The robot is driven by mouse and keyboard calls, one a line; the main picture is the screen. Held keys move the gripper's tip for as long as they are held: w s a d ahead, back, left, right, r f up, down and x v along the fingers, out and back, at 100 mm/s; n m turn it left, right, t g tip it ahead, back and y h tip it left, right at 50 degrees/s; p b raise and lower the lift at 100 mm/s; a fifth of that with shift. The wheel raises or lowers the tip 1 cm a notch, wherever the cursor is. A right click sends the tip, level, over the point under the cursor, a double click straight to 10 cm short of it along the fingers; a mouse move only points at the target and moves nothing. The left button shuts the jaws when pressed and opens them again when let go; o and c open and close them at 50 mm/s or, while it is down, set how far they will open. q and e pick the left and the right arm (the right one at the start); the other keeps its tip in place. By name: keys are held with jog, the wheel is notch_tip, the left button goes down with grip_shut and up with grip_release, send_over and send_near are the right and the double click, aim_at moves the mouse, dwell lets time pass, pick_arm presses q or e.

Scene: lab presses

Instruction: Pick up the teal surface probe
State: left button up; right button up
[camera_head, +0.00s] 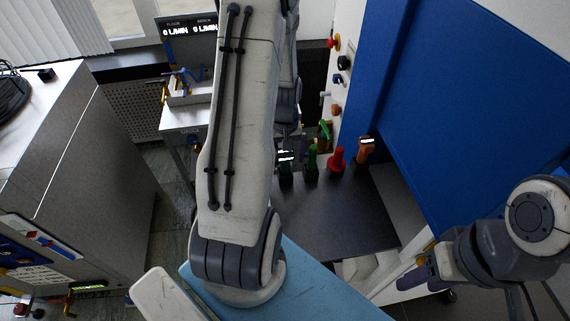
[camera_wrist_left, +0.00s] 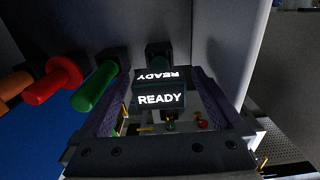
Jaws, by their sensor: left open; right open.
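The teal surface probe (camera_head: 286,171) stands upright at the left end of a row of probes on a dark shelf, partly hidden by my left arm. In the left wrist view its dark body with a lit READY display (camera_wrist_left: 160,98) is between the purple-padded fingers of my left gripper (camera_wrist_left: 162,88). That gripper is open; whether a pad touches the probe I cannot tell. In the head view the left gripper is mostly hidden behind my arm. My right gripper (camera_head: 418,270) is open and empty at lower right, away from the probes.
Green (camera_head: 312,158), red (camera_head: 337,160) and orange (camera_head: 365,150) probes stand to the right of the teal one. A large blue panel (camera_head: 470,90) rises at right. A grey cabinet (camera_head: 90,170) stands at left. The dark shelf (camera_head: 345,215) is clear in front.

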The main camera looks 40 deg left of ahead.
pick_arm(q)
jog(key=c, duration=1.5)
jog(key=shift+o, duration=0.2)
jog(key=shift+r, duration=0.15)
notch_tip(320, 180, up, 10)
jog(key=shift+f+b, duration=0.1)
jog(key=shift+b, duration=0.95)
